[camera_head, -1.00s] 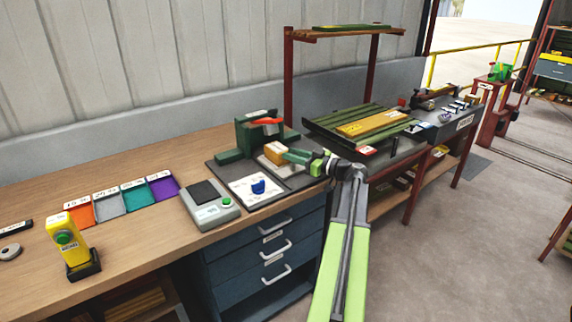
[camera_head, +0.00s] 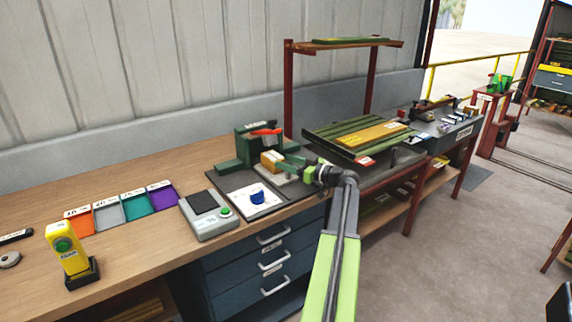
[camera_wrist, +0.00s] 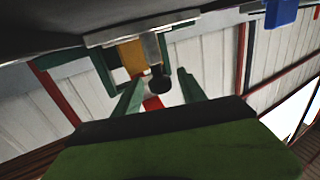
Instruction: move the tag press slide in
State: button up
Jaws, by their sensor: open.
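The tag press (camera_head: 245,146) is a green block with a red-orange lever, standing on a dark mat at the bench's right end. Its slide (camera_head: 284,177) is a pale plate with a tan-yellow block (camera_head: 270,160) on it, sticking out of the press front. My gripper (camera_head: 298,163) is at the slide's right side, with green fingers apart. In the wrist view, a black knob (camera_wrist: 160,82) on a grey metal part of the slide shows between the open finger tips (camera_wrist: 159,77). I cannot tell whether the fingers touch the knob.
A white pad with a blue piece (camera_head: 257,197) lies in front of the press. A grey scale-like device (camera_head: 207,215) stands to its left, then coloured trays (camera_head: 108,208) and a yellow button box (camera_head: 66,250). A rack table with green slats (camera_head: 330,140) stands close behind my wrist.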

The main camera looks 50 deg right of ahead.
jog(key=s+d, duration=0.1)
jog(key=s, duration=1.6)
jog(key=shift+s+d, duration=0.2)
jog(key=shift+d, duration=0.05)
